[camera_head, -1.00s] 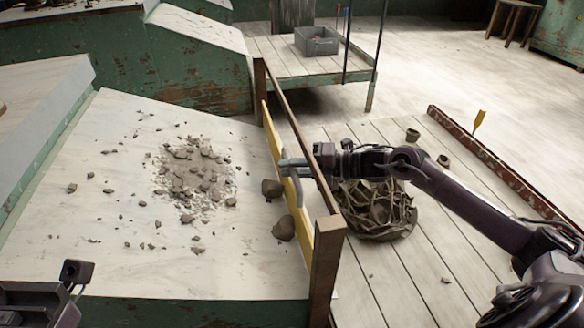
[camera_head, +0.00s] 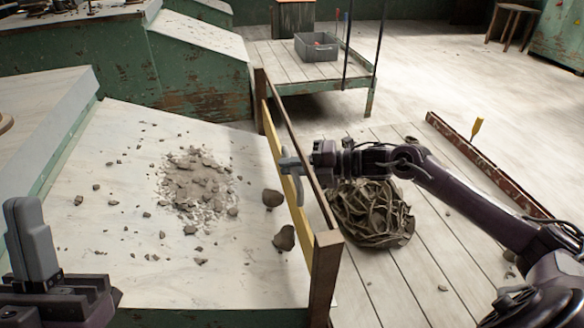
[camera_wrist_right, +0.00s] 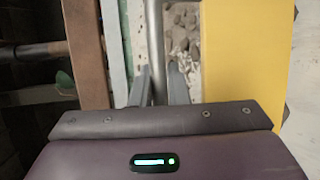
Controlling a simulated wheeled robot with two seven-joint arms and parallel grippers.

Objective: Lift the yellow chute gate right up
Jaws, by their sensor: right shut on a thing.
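The yellow chute gate (camera_head: 276,139) stands upright in a brown wooden frame (camera_head: 326,262) at the low end of the pale chute (camera_head: 120,250). It also fills the right part of the right wrist view (camera_wrist_right: 243,50). My right gripper (camera_head: 291,166) reaches over the frame from the right and is shut on the gate's grey handle (camera_head: 297,188), a bar that shows between the fingers in the right wrist view (camera_wrist_right: 158,50). My left gripper (camera_head: 32,240) is at the lower left, away from the gate; its finger spacing is unclear.
A heap of clay trimmings (camera_head: 195,185) lies on the chute. Two larger lumps (camera_head: 272,198) (camera_head: 285,238) rest close to the gate. A crumpled brown sack (camera_head: 372,215) lies on the planks beyond the frame. A grey crate (camera_head: 316,46) stands on a platform behind.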

